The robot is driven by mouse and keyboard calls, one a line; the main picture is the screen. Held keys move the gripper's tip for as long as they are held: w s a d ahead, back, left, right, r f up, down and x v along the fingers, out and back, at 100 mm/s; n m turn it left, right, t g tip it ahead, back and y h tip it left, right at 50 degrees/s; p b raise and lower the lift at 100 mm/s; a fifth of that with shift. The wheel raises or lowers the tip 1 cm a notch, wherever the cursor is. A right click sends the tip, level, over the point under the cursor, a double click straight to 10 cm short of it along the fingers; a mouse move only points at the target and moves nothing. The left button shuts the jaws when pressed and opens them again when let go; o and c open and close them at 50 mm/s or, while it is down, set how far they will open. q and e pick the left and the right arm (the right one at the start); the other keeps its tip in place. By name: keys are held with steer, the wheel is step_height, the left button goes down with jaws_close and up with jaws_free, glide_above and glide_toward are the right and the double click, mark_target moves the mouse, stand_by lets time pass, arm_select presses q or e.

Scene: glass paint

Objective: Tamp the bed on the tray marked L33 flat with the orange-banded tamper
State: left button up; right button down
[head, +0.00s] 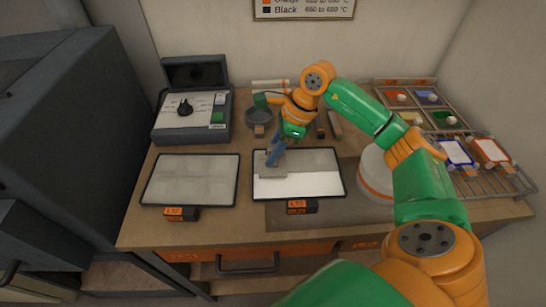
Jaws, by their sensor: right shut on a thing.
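My right gripper (277,152) reaches down over the right-hand tray (340,190). It is shut on a tamper whose flat grey foot (271,173) is at the bed in the left part of that tray; I cannot tell if it touches. The tamper's handle is mostly hidden by the gripper, and I cannot make out its band colour. The bed (315,183) looks bright white along the front and greyer behind. A second tray (148,200) with a grey bed lies to the left. Orange tags stand before both trays, but their marks are too small to read surely. My left gripper is not in view.
A control box (190,108) stands at the back left. A white round tub (376,172) is right of the trays. A rack with framed panels (456,152) and colour trays (396,97) fill the right side. Brush-like tools lie behind the gripper.

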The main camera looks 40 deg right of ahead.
steer(key=shift+w+d, duration=0.65)
steer(key=shift+w, duration=0.35)
steer(key=shift+f+b, duration=0.55)
steer(key=shift+f, duration=0.25)
steer(key=shift+f, duration=0.25)
steer(key=shift+s, duration=0.1)
step_height(320, 180, up, 2)
steer(key=shift+r+p, duration=0.2)
steer(key=shift+p, duration=0.6)
steer(key=shift+f, duration=0.1)
